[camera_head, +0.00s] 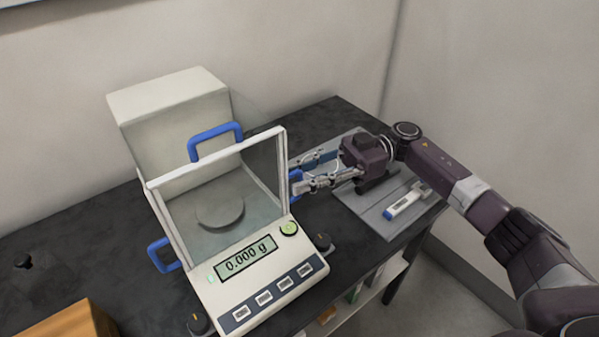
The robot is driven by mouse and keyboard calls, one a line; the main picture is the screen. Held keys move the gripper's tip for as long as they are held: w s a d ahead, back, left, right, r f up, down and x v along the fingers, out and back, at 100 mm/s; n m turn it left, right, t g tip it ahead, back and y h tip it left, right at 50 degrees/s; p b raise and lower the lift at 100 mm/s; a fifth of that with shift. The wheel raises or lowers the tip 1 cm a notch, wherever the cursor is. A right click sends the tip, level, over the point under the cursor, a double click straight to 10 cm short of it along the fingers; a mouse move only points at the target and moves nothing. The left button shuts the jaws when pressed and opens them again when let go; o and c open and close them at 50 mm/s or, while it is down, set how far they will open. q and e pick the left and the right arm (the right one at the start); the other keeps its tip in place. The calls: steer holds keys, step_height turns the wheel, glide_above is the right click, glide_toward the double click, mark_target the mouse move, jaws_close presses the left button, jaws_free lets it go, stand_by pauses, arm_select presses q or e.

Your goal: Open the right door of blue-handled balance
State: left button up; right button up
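The blue-handled balance (255,291) stands on the dark table, its display reading 0.000 g. It has a glass draft shield (262,175) with a top blue handle (215,131) and a left blue handle (161,255). A right blue handle (295,183) shows partly on the right side, with my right gripper's fingers next to it. My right gripper (303,174) reaches in from the right, its fingertips at the balance's right side. Its two fingers look apart, with the handle near or between them; contact is not clear. My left gripper is not in view.
A grey mat (372,216) lies right of the balance, under my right gripper, with a white and blue pen-like device (407,201) on it. A wooden box (62,323) is at the bottom left.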

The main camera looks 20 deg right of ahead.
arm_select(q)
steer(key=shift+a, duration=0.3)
arm_select(e)
steer(key=shift+a, duration=0.2)
steer(key=shift+c, duration=0.4)
jaws_close()
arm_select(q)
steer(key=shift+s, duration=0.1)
